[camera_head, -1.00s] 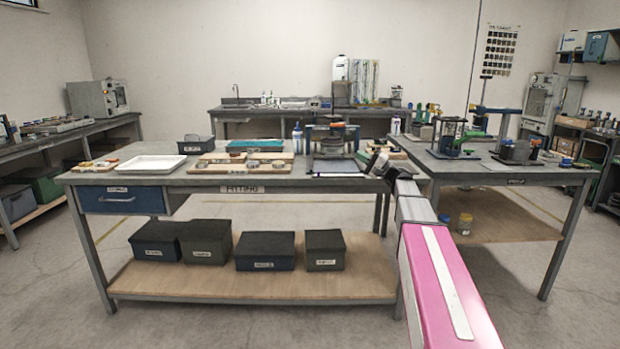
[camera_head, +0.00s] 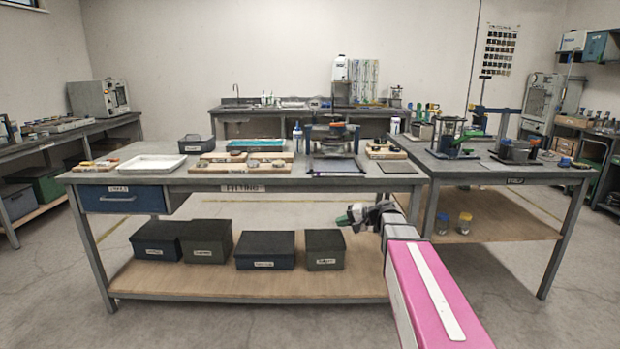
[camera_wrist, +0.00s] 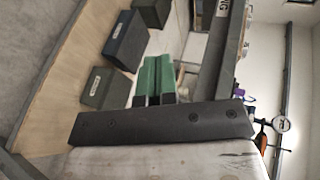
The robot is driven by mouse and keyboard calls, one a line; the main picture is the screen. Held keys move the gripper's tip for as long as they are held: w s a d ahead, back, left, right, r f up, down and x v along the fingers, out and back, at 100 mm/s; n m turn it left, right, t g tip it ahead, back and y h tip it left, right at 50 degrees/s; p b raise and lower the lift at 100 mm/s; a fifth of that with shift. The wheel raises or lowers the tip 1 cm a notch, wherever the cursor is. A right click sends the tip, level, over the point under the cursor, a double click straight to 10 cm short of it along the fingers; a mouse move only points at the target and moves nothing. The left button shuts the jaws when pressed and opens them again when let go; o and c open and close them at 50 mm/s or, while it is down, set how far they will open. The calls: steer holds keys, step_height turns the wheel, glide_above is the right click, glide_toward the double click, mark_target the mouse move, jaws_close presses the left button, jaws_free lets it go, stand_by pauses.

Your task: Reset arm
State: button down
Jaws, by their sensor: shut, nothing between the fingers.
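My gripper (camera_head: 343,219) shows in the head view in front of the fitting workbench, below the level of its top and above the lower shelf. It points left, with green fingertips, and is apart from the bench. In the wrist view its green fingers (camera_wrist: 154,80) are together, with nothing between them. The fitting workbench (camera_head: 300,184) stands just beyond my arm. My pink arm link crosses the lower right of the head view.
Dark lidded boxes (camera_head: 264,251) stand on the wooden lower shelf (camera_head: 240,286). A white tray (camera_head: 148,165), wooden boards and a press-like fixture (camera_head: 332,146) stand on the top. A second bench (camera_head: 510,176) adjoins at right. The floor in front is clear.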

steer(key=s+d+f+n+g+h, duration=0.1)
steer(key=s+d+f+g+h, duration=0.1)
steer(key=s+f+h, duration=0.4)
steer(key=s+d+f+n+g+h, duration=0.2)
steer(key=s+d+f+h, duration=0.3)
steer(key=s+f, duration=0.8)
steer(key=s+h, duration=0.1)
steer(key=s, duration=0.2)
steer(key=shift+s+h, duration=0.3)
steer(key=shift+h, duration=0.1)
